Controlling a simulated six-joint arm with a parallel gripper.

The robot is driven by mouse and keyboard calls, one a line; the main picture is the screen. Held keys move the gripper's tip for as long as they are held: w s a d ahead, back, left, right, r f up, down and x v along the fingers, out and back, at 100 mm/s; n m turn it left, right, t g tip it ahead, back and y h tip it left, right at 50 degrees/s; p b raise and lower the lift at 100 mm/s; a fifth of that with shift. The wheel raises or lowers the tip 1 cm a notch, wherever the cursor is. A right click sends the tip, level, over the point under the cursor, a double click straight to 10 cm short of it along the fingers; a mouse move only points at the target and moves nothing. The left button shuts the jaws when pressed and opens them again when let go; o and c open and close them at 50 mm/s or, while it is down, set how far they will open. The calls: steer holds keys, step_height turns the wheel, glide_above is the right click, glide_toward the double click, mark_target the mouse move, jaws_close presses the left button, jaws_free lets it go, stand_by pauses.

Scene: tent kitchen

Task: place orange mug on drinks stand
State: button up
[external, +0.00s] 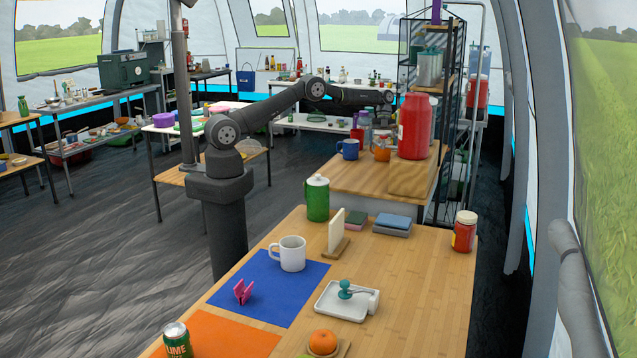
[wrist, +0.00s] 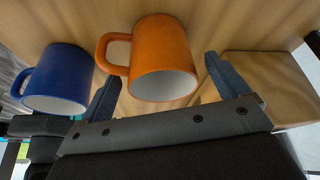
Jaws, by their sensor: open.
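The orange mug (external: 381,152) stands on the far wooden table (external: 345,176), beside the blue mug (external: 348,149). In the wrist view the orange mug (wrist: 160,52) is in the gap between my two fingers, its pale inside facing the camera and its handle on the left. My gripper (wrist: 165,82) is open, one finger on either side of the mug; I cannot tell whether they touch it. In the external view my gripper (external: 388,98) is above the mugs, its fingers hard to make out. I cannot tell which surface is the drinks stand.
The blue mug (wrist: 56,80) is close to my left finger in the wrist view. A large red jar (external: 414,127) stands just right of the orange mug, by a wooden block (external: 411,181). The near table holds a white mug (external: 289,254) on a blue mat (external: 258,292).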

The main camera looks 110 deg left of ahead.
steer(key=shift+v, duration=2.35)
steer(key=x, duration=0.8)
steer(key=shift+r, duration=2.65)
steer(key=shift+f, duration=0.1)
